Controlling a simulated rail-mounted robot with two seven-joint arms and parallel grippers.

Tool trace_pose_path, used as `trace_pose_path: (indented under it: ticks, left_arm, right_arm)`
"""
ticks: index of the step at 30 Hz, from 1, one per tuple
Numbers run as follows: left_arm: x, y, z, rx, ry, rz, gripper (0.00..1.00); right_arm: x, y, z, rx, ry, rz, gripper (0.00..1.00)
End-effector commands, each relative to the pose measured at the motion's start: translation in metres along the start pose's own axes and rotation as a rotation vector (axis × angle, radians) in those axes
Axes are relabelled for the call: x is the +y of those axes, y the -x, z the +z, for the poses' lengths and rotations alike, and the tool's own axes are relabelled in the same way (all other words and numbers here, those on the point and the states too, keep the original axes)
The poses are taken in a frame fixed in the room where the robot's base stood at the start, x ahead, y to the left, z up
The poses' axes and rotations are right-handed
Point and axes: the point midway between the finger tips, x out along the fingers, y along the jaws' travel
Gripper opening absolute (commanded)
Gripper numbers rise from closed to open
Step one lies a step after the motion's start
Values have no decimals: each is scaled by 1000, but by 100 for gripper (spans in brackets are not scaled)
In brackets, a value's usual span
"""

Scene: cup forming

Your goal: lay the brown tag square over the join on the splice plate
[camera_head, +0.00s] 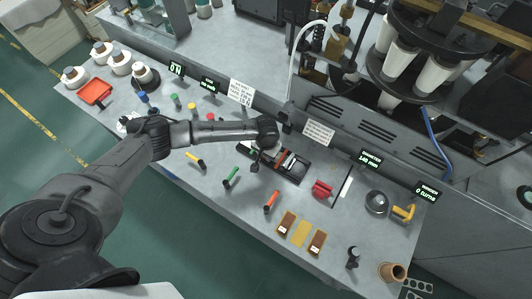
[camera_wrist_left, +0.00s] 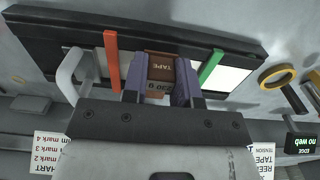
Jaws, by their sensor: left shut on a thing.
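My left gripper (camera_wrist_left: 160,78) is shut on the brown tag (camera_wrist_left: 160,64), which is marked TAPE and sits between its two fingers. In the wrist view the tag overlaps the dark splice plate (camera_wrist_left: 238,48), between a red bar and a green bar. Whether the tag touches the plate I cannot tell. The join is not visible behind the tag. In the head view my left gripper (camera_head: 257,158) is at the left part of the black splice plate (camera_head: 292,175), and the held tag cannot be made out. My right gripper is not in view.
Green (camera_head: 230,178) and orange (camera_head: 271,201) handled tools lie in front of the plate. A red block (camera_head: 322,189) is right of it. Machine panels rise behind.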

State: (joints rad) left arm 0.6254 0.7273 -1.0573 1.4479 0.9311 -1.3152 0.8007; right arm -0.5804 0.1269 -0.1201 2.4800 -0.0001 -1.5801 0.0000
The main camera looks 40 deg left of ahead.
Motion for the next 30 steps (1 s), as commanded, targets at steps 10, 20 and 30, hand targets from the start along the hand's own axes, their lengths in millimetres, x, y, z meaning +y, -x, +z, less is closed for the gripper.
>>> trace_pose_path:
  ticks: [10,20,30]
  left_arm:
    - [0,-6,0,0,0,1,4]
    - [0,-11,0,0,0,0,4]
    - [0,-14,0,0,0,0,4]
  right_arm:
    - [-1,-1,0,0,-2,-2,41]
    - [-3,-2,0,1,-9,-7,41]
    - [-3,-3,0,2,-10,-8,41]
